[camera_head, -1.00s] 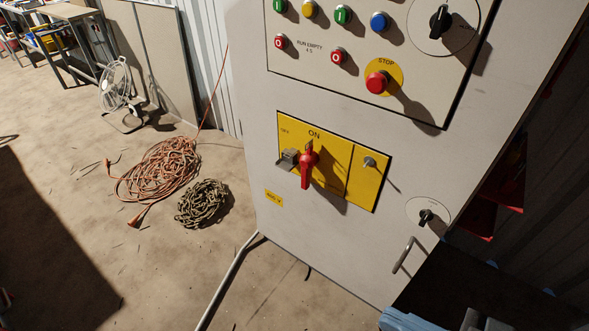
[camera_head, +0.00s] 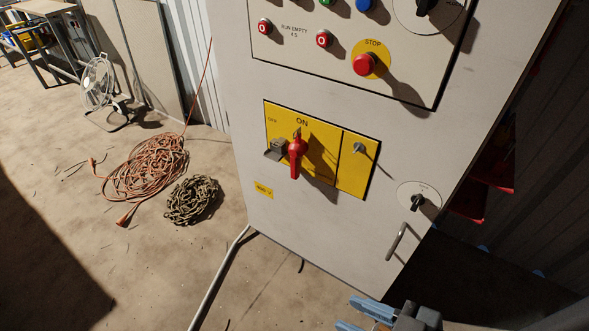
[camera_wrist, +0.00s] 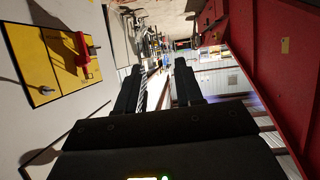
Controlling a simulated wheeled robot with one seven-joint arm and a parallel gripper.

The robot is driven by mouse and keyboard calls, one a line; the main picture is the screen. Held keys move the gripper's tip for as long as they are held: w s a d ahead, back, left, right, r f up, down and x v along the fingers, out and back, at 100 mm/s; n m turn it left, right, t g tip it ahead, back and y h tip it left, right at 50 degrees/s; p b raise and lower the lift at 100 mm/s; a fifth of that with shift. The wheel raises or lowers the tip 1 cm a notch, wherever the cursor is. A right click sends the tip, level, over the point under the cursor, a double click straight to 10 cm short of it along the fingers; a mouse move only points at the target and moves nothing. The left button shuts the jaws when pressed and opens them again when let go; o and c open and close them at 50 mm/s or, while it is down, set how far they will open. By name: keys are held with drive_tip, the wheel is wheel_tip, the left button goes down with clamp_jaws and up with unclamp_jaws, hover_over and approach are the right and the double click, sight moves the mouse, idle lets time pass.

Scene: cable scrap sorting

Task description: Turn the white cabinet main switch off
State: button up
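The white cabinet (camera_head: 330,230) stands in the middle of the head view. On its yellow plate (camera_head: 322,178) sits the red main switch handle (camera_head: 295,158), upright, with its tip by the ON mark. A grey metal piece (camera_head: 275,149) sits left of the handle. The red handle also shows at the upper left of the wrist view (camera_wrist: 88,49), on its yellow plate (camera_wrist: 50,62). My gripper (camera_wrist: 158,75) is open and empty in the wrist view, to the right of the plate and apart from it. In the head view, part of my arm end shows at the bottom right.
A control panel with a red STOP button (camera_head: 364,64) is above the switch. A door handle (camera_head: 397,242) and black knob (camera_head: 418,202) are lower right. A pipe (camera_head: 220,280) runs along the floor. An orange cable coil (camera_head: 145,168) and chain heap (camera_head: 192,200) lie left.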

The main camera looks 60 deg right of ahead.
drive_tip(key=shift+o, duration=1)
drive_tip(key=w+d+f+g+h+b, duration=0.1)
drive_tip(key=w+f, duration=0.2)
drive_tip(key=f, duration=0.3)
drive_tip(key=w+d+f+m+g+h+b, duration=0.1)
drive_tip(key=w+d+f, duration=0.1)
drive_tip(key=w+f, duration=0.2)
wheel_tip(320, 180, down, 4)
drive_tip(key=shift+d+r+b, duration=0.2)
drive_tip(key=shift+b, duration=0.1)
drive_tip(key=m+g+h+b, duration=1)
drive_tip(key=m+g+h, duration=0.1)
drive_tip(key=m+h, duration=0.5)
approach(293, 168)
drive_tip(key=d, duration=0.3)
drive_tip(key=shift+d+r+m, duration=0.15)
drive_tip(key=shift+d+m, duration=0.15)
drive_tip(key=shift+d, duration=0.25)
drive_tip(key=shift+w+d+p, duration=0.1)
drive_tip(key=shift+d+p, duration=0.25)
drive_tip(key=shift+d, duration=3.2)
drive_tip(key=shift+c, duration=0.4)
clamp_jaws()
